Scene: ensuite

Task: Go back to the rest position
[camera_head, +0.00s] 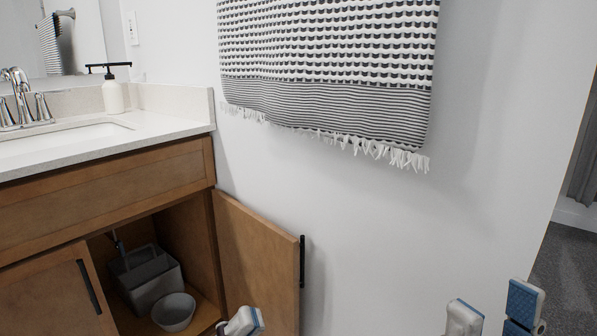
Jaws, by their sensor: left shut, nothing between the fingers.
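My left gripper (243,321) shows at the bottom edge, in front of the open cabinet door's lower left part. Its fingers are together with nothing between them, and most of it is out of the picture. My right gripper (494,312) shows at the bottom right, in front of the wall. Its two blue-and-white fingertips are apart and the gap between them is empty. Both arms are hidden below the picture.
The cabinet door (262,265) stands open towards the wall. Inside the cabinet are a grey caddy (150,280) and a grey bowl (174,312). A soap dispenser (113,94) stands on the counter (165,118). A striped towel (330,60) hangs on the wall. A doorway opens at right.

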